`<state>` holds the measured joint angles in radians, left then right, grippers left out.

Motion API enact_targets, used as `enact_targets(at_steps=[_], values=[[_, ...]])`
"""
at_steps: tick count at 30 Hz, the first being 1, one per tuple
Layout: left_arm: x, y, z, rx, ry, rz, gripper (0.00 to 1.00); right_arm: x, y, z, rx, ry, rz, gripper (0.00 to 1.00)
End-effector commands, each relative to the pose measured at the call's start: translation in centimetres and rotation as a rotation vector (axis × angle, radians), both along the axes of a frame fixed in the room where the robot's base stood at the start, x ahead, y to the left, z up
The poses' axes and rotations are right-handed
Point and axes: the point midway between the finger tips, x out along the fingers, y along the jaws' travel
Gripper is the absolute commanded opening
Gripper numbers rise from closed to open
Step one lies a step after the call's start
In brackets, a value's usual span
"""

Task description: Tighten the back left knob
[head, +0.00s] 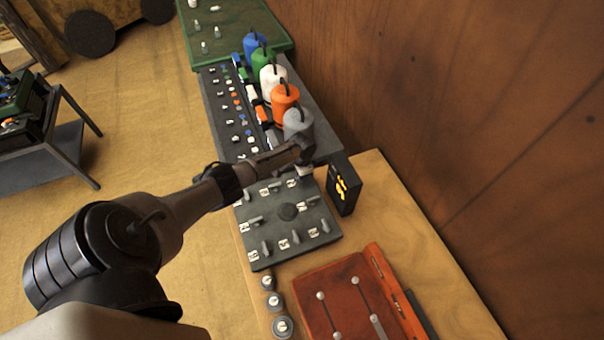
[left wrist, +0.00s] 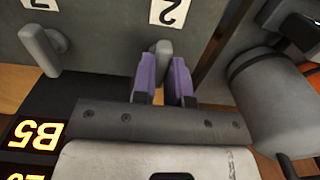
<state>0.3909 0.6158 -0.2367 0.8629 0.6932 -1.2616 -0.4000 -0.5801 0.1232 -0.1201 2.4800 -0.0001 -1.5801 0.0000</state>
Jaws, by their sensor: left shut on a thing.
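A dark grey panel (head: 262,226) with several lever-shaped grey knobs and white number labels lies on the wooden bench. My left arm reaches in from the left over the panel's back edge. My left gripper (head: 302,152) is at the panel's back right corner in the head view. In the left wrist view its purple-padded fingers (left wrist: 165,78) are shut around a grey knob (left wrist: 162,47) beside a label reading 2 (left wrist: 169,11). Another knob (left wrist: 42,52) stands apart to the left there. The arm and gripper hide the held knob in the head view. My right gripper is out of view.
A black display (head: 343,183) with glowing yellow characters stands right of the panel. A row of coloured canisters (head: 285,98) stands close behind the gripper. A wooden wall rises at right.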

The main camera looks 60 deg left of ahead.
Motion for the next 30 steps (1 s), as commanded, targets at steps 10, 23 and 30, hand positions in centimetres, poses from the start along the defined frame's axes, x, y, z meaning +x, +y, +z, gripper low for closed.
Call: enact_targets(at_steps=[10, 23, 30], values=[[-0.07, 0.0, -0.13, 0.001, 0.001, -0.006, 0.0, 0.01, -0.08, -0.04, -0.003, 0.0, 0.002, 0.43], [-0.02, 0.0, -0.04, 0.0, 0.0, -0.004, 0.39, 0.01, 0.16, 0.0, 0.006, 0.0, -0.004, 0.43], [0.02, 0.09, 0.84, 0.002, -0.002, -0.004, 0.39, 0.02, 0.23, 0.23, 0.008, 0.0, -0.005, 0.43]])
